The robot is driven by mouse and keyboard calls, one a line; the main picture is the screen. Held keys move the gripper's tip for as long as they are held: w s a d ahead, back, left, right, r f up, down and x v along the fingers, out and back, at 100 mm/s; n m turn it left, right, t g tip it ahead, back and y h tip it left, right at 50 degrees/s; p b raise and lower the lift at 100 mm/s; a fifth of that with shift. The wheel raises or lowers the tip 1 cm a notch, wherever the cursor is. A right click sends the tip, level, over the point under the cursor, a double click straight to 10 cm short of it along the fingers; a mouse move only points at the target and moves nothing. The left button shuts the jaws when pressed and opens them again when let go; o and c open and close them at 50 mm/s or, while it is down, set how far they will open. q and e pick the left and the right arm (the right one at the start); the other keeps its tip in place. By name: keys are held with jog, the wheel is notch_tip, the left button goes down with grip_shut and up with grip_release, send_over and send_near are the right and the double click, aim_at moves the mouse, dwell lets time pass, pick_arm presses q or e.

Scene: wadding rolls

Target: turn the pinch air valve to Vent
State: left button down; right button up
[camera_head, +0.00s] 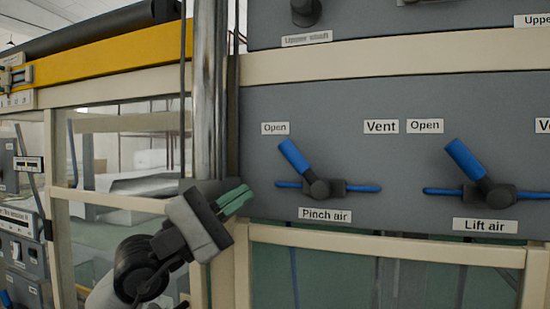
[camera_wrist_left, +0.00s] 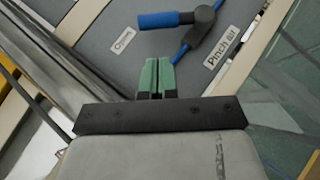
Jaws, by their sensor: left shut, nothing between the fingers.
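The pinch air valve (camera_head: 319,188) is on the grey panel, above its "Pinch air" label (camera_head: 325,214). Its thick blue handle (camera_head: 294,158) points up and left toward the "Open" label (camera_head: 275,128). The "Vent" label (camera_head: 381,126) is up and right of it. Thin blue tubes run out from both sides of the valve. My left gripper (camera_head: 236,201) is shut and empty, left of the valve and apart from it. In the left wrist view its green fingertips (camera_wrist_left: 157,76) are together, and the valve handle (camera_wrist_left: 166,20) lies beyond them. My right gripper is not in view.
A similar lift air valve (camera_head: 488,192) stands to the right on the same panel (camera_head: 400,158). A vertical metal post (camera_head: 211,90) rises just left of the panel. A cream frame rail (camera_head: 390,247) runs below it, and a yellow beam (camera_head: 110,60) is at upper left.

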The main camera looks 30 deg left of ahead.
aim_at(306, 168)
pick_arm(q)
jog(key=p+x, duration=0.3)
jog(key=x, duration=0.2)
jog(key=shift+d+r+p, duration=0.15)
jog(key=shift+r+p, duration=0.2)
jog(key=shift+p, duration=0.05)
jog(key=shift+w+d+r+p, duration=0.15)
jog(key=shift+w+d+p, duration=0.25)
jog(key=shift+w, duration=0.2)
